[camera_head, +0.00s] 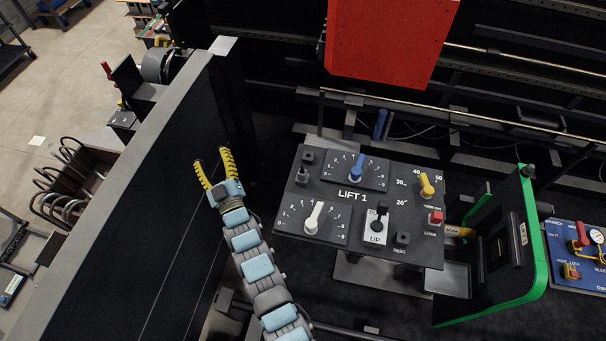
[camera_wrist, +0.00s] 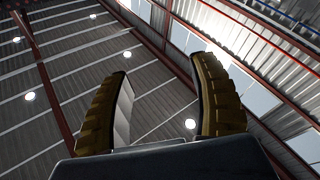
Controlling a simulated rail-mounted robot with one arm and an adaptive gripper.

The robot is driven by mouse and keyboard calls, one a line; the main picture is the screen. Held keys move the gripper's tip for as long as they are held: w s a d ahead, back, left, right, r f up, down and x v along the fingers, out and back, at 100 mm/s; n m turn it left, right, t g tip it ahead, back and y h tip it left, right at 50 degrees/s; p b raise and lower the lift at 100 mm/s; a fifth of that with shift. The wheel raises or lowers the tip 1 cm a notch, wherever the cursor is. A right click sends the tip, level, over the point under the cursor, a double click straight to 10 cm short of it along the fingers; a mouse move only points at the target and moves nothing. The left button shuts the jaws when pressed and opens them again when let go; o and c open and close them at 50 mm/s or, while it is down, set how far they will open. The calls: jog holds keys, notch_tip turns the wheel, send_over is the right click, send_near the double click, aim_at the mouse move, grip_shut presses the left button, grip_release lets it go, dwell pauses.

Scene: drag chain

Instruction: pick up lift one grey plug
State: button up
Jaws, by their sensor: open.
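The black LIFT 1 panel (camera_head: 345,232) stands right of my gripper in the head view. A small grey plug-like piece (camera_head: 302,176) sits at its upper left, beside a dark square fitting (camera_head: 308,157); it is too small to tell for sure that it is the plug. My gripper (camera_head: 211,160) is open and empty, left of the panel and apart from it, with its yellow fingers pointing up the picture. In the wrist view my open gripper (camera_wrist: 160,75) shows its two fingers against the ceiling, with nothing between them.
The panel carries a blue knob (camera_head: 357,167), a white knob (camera_head: 313,217), a yellow knob (camera_head: 427,186) and a black lever (camera_head: 379,216). A red box (camera_head: 390,40) hangs behind it. A green-edged frame (camera_head: 535,245) stands right. A dark wall (camera_head: 150,200) rises left of my arm.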

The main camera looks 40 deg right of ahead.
jog(key=w+d+f+n+g+y, duration=0.1)
jog(key=w+d+f+g, duration=0.3)
jog(key=d, duration=0.5)
jog(key=w+d+f+n+g+y, duration=0.1)
jog(key=w+d+f+n+g, duration=0.1)
jog(key=d+f+g, duration=0.55)
jog(key=s+d+r+n+g+y+b, duration=0.15)
jog(key=s+d+r+g, duration=0.25)
jog(key=s, duration=0.4)
jog(key=s+d+r+n+g+y, duration=0.1)
jog(key=s+d+r+g+y, duration=0.25)
jog(key=s, duration=0.55)
jog(key=b, duration=0.6)
send_near(303, 169)
jog(key=shift+n+g, duration=0.25)
jog(key=shift+g, duration=0.05)
jog(key=f, duration=0.2)
jog(key=w+f+p, duration=0.1)
jog(key=f, duration=0.2)
jog(key=f+p, duration=0.1)
jog(key=f, duration=0.1)
jog(key=shift+w+a+f, duration=0.2)
jog(key=shift+w+a, duration=0.05)
jog(key=shift+a, duration=0.1)
jog(key=shift+a+f+p, duration=0.15)
jog(key=shift+f+p, duration=0.65)
jog(key=shift+f, duration=0.45)
jog(key=shift+w+f, duration=0.2)
jog(key=shift+f, duration=1.1)
